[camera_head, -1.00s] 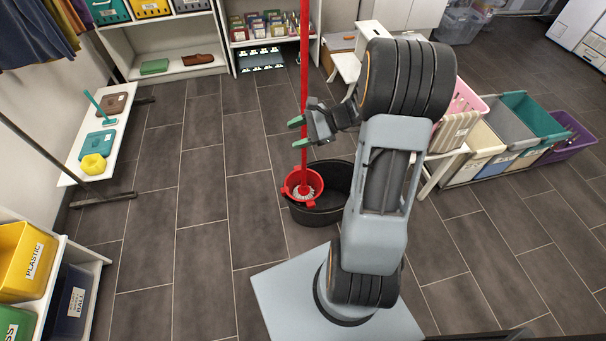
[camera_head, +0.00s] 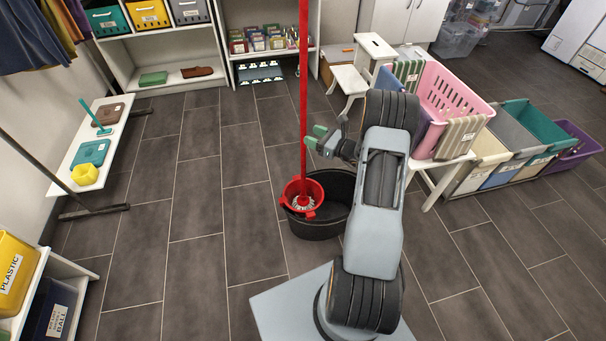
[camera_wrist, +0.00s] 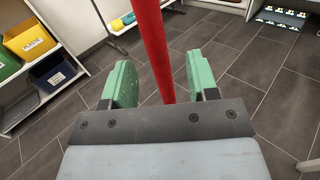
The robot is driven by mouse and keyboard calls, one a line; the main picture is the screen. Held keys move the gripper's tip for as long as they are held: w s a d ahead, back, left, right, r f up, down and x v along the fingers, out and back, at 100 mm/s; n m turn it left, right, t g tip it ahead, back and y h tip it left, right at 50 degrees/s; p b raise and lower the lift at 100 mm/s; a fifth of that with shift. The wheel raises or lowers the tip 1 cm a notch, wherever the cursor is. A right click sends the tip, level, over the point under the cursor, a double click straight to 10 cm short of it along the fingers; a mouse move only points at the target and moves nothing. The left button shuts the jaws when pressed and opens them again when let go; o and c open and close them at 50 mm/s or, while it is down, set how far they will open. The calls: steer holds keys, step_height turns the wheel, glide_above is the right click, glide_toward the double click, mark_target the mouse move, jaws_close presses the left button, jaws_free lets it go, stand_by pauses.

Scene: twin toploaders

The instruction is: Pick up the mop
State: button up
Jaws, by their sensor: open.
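The mop (camera_head: 303,105) has a long red handle and stands upright in a red wringer (camera_head: 292,192) set in a black bucket (camera_head: 316,228). Its white strands show inside the wringer. My gripper (camera_head: 315,137) is open beside the handle, at about mid-height above the bucket. In the wrist view, the red mop handle (camera_wrist: 154,45) runs down between the two green fingertips of my gripper (camera_wrist: 153,82), with gaps on both sides. The lower handle and bucket are hidden in that view.
A white stool (camera_head: 372,48) stands behind, and a pink basket (camera_head: 452,95) sits on a white table at the right. Several bins (camera_head: 520,135) line the right. A low white bench (camera_head: 85,150) stands at the left. The tiled floor (camera_head: 200,220) between is clear.

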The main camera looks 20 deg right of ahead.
steer(key=x, duration=0.6)
steer(key=shift+b, duration=0.3)
steer(key=shift+a, duration=0.15)
jaws_close()
stand_by(0.3)
